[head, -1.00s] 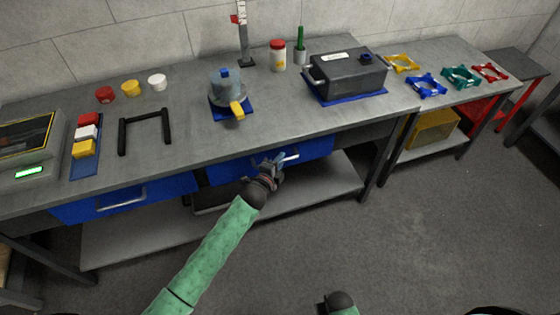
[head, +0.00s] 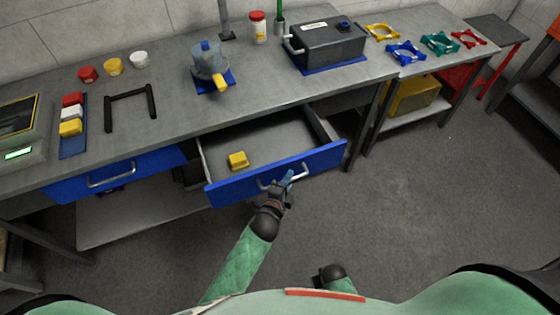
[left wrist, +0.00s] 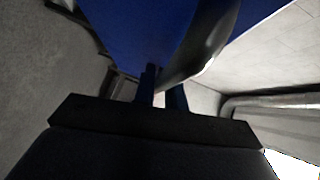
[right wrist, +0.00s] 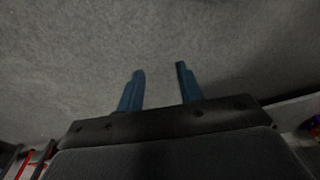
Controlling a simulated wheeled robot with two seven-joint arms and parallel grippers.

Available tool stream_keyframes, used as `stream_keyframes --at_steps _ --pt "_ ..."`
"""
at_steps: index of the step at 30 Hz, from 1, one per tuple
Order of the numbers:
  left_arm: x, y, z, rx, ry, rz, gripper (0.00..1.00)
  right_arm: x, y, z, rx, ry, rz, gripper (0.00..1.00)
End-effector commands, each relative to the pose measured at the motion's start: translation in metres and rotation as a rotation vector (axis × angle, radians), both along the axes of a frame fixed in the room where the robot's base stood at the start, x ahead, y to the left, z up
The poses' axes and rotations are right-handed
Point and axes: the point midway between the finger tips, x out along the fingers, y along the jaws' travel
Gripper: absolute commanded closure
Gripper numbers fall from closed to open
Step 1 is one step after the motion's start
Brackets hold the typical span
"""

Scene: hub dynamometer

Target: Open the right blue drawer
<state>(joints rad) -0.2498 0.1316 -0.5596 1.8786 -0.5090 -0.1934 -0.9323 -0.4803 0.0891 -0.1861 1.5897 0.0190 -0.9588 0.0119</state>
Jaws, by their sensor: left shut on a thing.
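The right blue drawer (head: 318,161) stands pulled out from under the workbench, its grey inside in view. A yellow block (head: 238,160) lies in it. My left gripper (head: 284,181) is shut on the drawer's metal handle (head: 297,175); in the left wrist view the fingers (left wrist: 163,88) close around the handle (left wrist: 207,45) below the blue front. My right gripper (right wrist: 160,85) is open and empty over the grey floor; in the head view only part of the right arm shows at the bottom.
The left blue drawer (head: 115,175) is shut. On the workbench (head: 160,120) stand a dark box (head: 328,45), a clear-domed device (head: 208,62), a black frame (head: 130,108) and coloured caps. A lower shelf (head: 140,217) runs beneath. The floor to the right is clear.

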Motion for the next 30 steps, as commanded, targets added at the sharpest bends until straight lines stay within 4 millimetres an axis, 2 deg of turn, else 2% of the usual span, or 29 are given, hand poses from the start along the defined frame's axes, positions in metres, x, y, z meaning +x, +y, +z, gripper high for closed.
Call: stream_keyframes --at_steps 1,6,12,18,28,29,30 --pt "-0.012 -0.003 -0.002 -0.001 0.004 0.001 1.0 -0.001 0.001 0.0 0.001 0.002 0.0 0.64" --pt "-0.042 -0.013 -0.002 -0.001 0.003 0.001 1.0 -0.006 0.003 0.001 0.003 0.012 -0.002 0.64" --pt "-0.062 -0.02 -0.001 0.001 0.001 0.001 1.0 -0.007 0.008 0.006 0.008 0.016 -0.004 0.64" --pt "-0.07 -0.022 -0.001 0.002 0.0 0.001 1.0 -0.002 0.009 0.012 0.011 0.005 -0.004 0.64" --pt "-0.071 -0.022 -0.001 0.002 0.0 0.001 1.0 -0.005 0.0 0.009 0.0 0.011 0.001 0.64" --pt "-0.071 -0.022 -0.001 0.002 0.0 0.001 0.85 -0.005 -0.001 0.008 -0.001 0.012 0.001 0.64" --pt "-0.071 -0.022 -0.001 0.002 0.0 0.001 0.78 -0.005 -0.002 0.008 -0.002 0.012 0.001 0.64"
